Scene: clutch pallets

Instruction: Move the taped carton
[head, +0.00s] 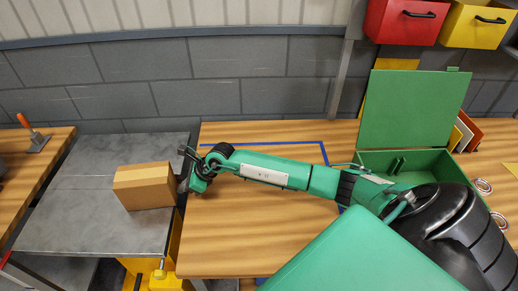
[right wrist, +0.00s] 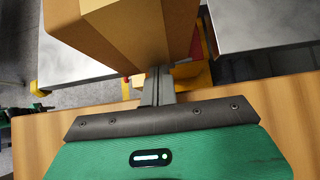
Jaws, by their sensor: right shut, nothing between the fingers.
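The taped carton (head: 145,187), a brown box with a paler tape band, sits on the grey metal table (head: 75,215) near its right edge. My right gripper (head: 186,178) is at the carton's right side, with its fingers shut together and nothing between them. In the right wrist view the closed fingers (right wrist: 158,87) point at the carton (right wrist: 90,25), which fills the upper left. I cannot tell whether the fingertips touch it. My left gripper is not in view.
A wooden bench (head: 235,235) with a blue tape outline lies under my right arm. An open green box (head: 415,165) stands at its back right. Red (head: 405,20) and yellow (head: 470,28) bins hang above. Another wooden table (head: 35,170) stands left.

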